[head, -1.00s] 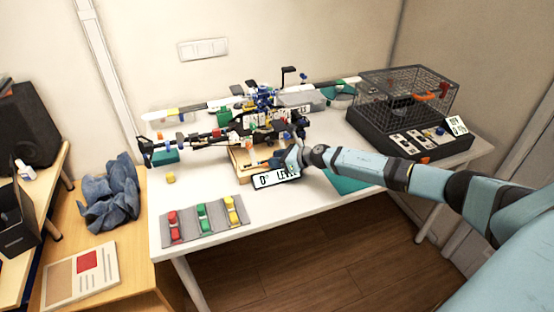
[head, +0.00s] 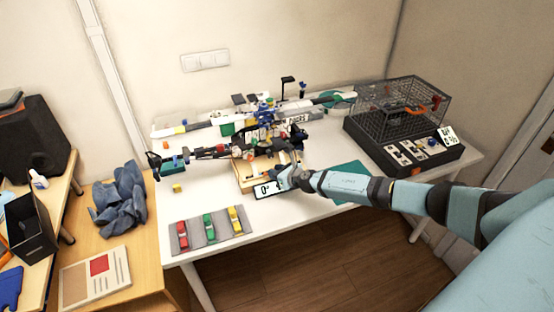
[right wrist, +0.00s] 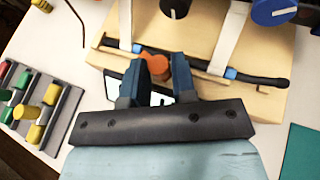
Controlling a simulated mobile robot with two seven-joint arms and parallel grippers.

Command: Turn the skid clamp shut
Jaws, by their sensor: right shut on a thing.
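The skid clamp appears to be the orange knob (right wrist: 155,67) at the near edge of the wooden base (right wrist: 262,103) in the right wrist view. My right gripper (right wrist: 156,72) is shut on this knob, with one blue finger on each side. In the head view my right gripper (head: 286,180) is at the front of the wooden base (head: 250,182), under the helicopter-like model (head: 222,152). It hides the knob there. A black rod (right wrist: 262,82) with blue sleeves lies across the base in the right wrist view. My left gripper is not in view.
A "0°" sign (head: 264,190) lies before the base, partly covered by my gripper. A grey tray (head: 187,251) with red, green and yellow pieces lies front left. A mesh cage (head: 400,105) stands right. A green mat (head: 352,172) lies near my right arm.

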